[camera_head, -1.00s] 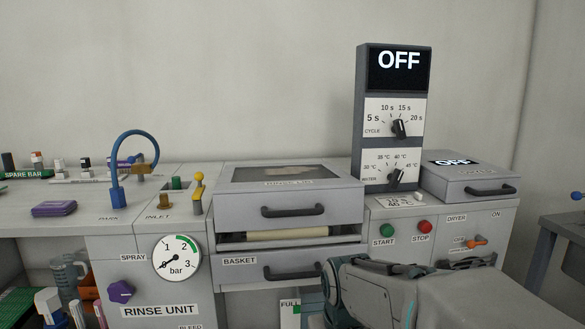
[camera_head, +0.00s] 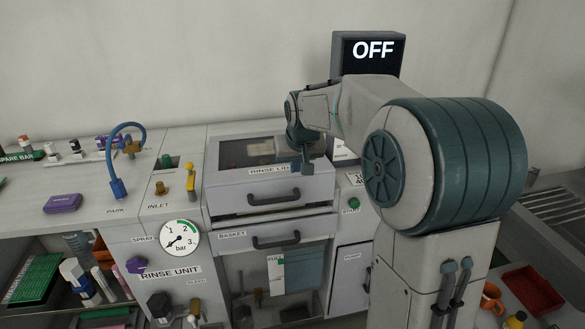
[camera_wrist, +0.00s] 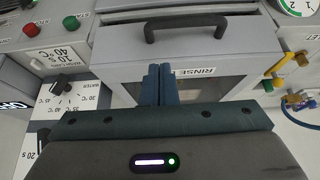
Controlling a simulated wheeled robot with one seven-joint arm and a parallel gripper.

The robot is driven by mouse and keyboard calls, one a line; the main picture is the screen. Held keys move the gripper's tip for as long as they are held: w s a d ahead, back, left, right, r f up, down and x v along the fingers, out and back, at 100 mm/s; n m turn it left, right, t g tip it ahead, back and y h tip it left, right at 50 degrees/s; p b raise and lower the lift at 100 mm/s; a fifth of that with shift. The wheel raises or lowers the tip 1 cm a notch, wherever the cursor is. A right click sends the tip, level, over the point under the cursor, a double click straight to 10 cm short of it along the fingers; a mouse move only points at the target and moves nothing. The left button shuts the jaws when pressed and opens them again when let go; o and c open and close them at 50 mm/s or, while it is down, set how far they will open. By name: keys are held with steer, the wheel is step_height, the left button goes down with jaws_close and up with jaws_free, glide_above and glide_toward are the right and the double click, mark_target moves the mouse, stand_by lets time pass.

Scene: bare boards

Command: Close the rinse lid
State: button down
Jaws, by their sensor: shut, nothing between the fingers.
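The rinse lid (camera_head: 240,186) is a grey box-shaped cover with a dark window on top, a label and a black front handle (camera_head: 273,197). A narrow gap shows between its lower edge and the basket drawer (camera_head: 232,249). My gripper (camera_head: 307,168) is shut and empty, pointing down at the right part of the lid's top. In the wrist view the shut fingers (camera_wrist: 160,72) are beside the upside-down rinse label, with the handle (camera_wrist: 200,22) beyond. I cannot tell whether the fingertips touch the lid. My arm hides the window's right end.
The control tower (camera_head: 368,50) reads OFF behind my arm. The yellow inlet valve (camera_head: 191,178) and blue hose (camera_head: 120,160) stand left of the lid. The green start button (camera_head: 353,203) is at its right. A pressure gauge (camera_head: 179,240) is on the front panel.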

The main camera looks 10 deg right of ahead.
steer(key=w+r, duration=0.1)
steer(key=r, duration=0.1)
steer(key=p, duration=0.2)
glide_above(292, 199)
steer(key=w, duration=0.1)
step_height(292, 199, down, 9)
steer(key=f, duration=0.3)
steer(key=shift+s+f, duration=0.1)
steer(key=shift+s, duration=0.3)
steer(key=shift+s+f, duration=0.1)
steer(key=shift+f, duration=0.3)
